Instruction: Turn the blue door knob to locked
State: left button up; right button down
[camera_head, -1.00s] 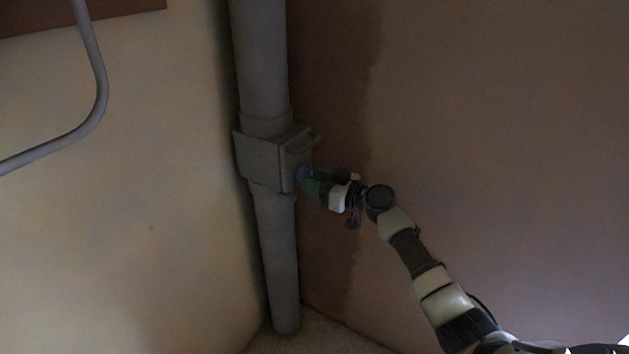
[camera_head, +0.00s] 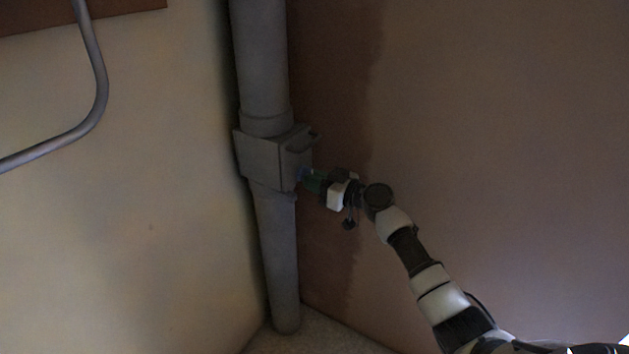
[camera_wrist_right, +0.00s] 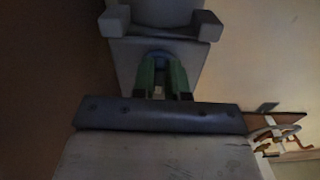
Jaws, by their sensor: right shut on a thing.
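The blue knob (camera_head: 302,173) sits on the right-hand face of a grey box (camera_head: 262,160) that is set in a vertical pipe. My right gripper (camera_head: 308,178) reaches it from the right, and its green fingers are shut on the knob. In the right wrist view the knob (camera_wrist_right: 158,56) shows as a blue rounded shape between the tips of the two green fingers (camera_wrist_right: 161,68). Most of the knob is hidden by the fingers, so its marking cannot be read. My left gripper is not in view.
A grey bracket or handle (camera_head: 310,138) stands out from the box above the knob. The vertical pipe (camera_head: 274,250) runs down to the floor in the corner. A bent grey rail (camera_head: 98,85) is on the left wall. The right wall (camera_head: 500,120) is bare.

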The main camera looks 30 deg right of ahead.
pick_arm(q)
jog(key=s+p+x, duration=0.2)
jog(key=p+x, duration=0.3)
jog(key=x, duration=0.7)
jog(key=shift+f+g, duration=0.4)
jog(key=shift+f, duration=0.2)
pick_arm(e)
jog(key=shift+s+a+r+m, duration=0.1)
jog(key=shift+r+m, duration=0.05)
jog(key=shift+m, duration=2.8)
jog(key=shift+s+a+r+m, duration=0.1)
jog(key=shift+a+m, duration=0.05)
jog(key=shift+m, duration=2.85)
jog(key=shift+s+a+r+m, duration=0.1)
jog(key=shift+r+m, duration=0.05)
jog(key=shift+m, duration=2.8)
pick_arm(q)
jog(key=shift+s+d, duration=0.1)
pick_arm(e)
jog(key=c, duration=1.1)
grip_release()
jog(key=shift+c, duration=0.2)
